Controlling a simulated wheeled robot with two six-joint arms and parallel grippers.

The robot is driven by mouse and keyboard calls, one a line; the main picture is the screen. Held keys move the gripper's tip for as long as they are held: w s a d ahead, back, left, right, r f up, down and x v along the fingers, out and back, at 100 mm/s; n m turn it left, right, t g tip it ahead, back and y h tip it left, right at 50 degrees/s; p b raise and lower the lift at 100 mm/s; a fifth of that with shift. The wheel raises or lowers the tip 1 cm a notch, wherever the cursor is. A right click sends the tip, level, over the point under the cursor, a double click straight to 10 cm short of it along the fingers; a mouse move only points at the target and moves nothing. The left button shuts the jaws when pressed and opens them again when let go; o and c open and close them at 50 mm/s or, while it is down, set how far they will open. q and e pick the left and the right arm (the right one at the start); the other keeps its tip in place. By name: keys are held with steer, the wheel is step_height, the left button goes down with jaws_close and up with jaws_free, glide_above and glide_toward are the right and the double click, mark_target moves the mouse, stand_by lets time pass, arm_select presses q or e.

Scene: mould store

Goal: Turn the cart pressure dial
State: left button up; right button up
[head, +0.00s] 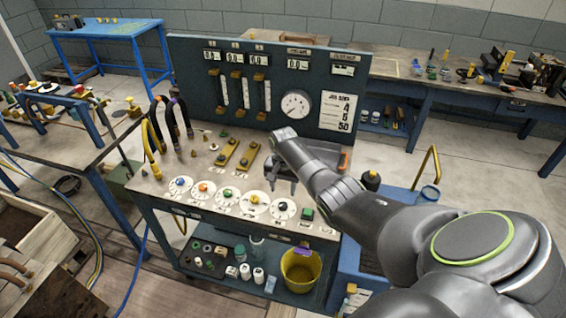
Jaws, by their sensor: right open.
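The cart (160,203) has a row of knobs on round white scale plates along its front edge. From left to right the knobs are blue (180,182), orange (203,188), green (228,194), yellow (254,200) and black (283,207). Their labels are too small to read, so I cannot tell which is the pressure dial. My right gripper (280,184) is open and empty, pointing down just behind the yellow and black knobs, apart from them as far as I can see. My left gripper is not in view.
A dark upright panel (225,115) with a round gauge (296,104) stands at the cart's back. A green square button (308,214) sits right of the knobs. Yellow levers (227,153) and curved hoses (152,148) stand behind. A yellow bucket (301,272) is on the lower shelf.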

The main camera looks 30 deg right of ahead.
step_height(320, 180, up, 10)
steer(key=b, duration=0.1)
steer(key=shift+f, duration=0.15)
stand_by(0.5)
